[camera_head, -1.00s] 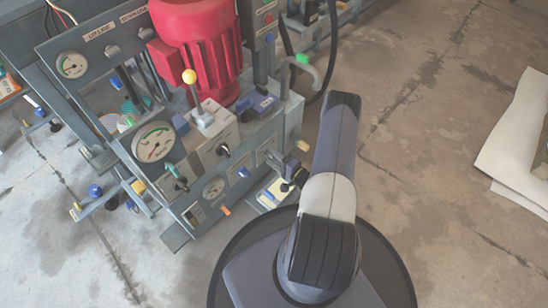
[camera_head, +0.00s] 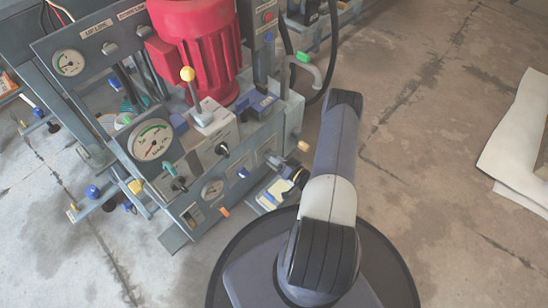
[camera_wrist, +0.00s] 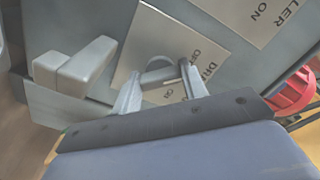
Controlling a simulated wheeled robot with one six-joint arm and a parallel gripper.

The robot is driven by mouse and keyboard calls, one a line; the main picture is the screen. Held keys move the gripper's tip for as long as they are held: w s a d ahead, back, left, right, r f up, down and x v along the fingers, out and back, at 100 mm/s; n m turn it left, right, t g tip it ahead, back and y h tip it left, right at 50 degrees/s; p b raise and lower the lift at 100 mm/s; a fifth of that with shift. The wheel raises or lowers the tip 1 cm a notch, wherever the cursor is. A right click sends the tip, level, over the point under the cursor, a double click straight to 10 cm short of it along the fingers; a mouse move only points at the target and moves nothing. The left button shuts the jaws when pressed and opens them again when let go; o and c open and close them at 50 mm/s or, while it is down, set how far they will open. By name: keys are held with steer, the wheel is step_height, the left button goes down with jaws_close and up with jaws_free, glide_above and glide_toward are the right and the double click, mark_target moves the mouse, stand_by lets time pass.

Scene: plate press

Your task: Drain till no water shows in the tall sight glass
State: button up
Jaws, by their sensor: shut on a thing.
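In the wrist view my gripper (camera_wrist: 163,82) is shut on a small grey drain handle (camera_wrist: 158,76) in front of a pale label plate. The plate's lettering is partly covered; "DR" and "ON" can be read. In the head view my arm reaches down to the lower right of the press panel (camera_head: 240,178), and the fingers are hidden there. A small framed window (camera_head: 192,214) sits low on the panel; I cannot tell whether it is a sight glass or whether water shows in it.
A grey lever (camera_wrist: 75,67) sits left of the handle in the wrist view, and a red round part (camera_wrist: 292,92) at the right. In the head view the red motor (camera_head: 195,45), a gauge (camera_head: 152,140) and a yellow-knobbed lever (camera_head: 188,74) crowd the press.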

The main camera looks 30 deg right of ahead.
stand_by(0.5)
steer(key=o, duration=1)
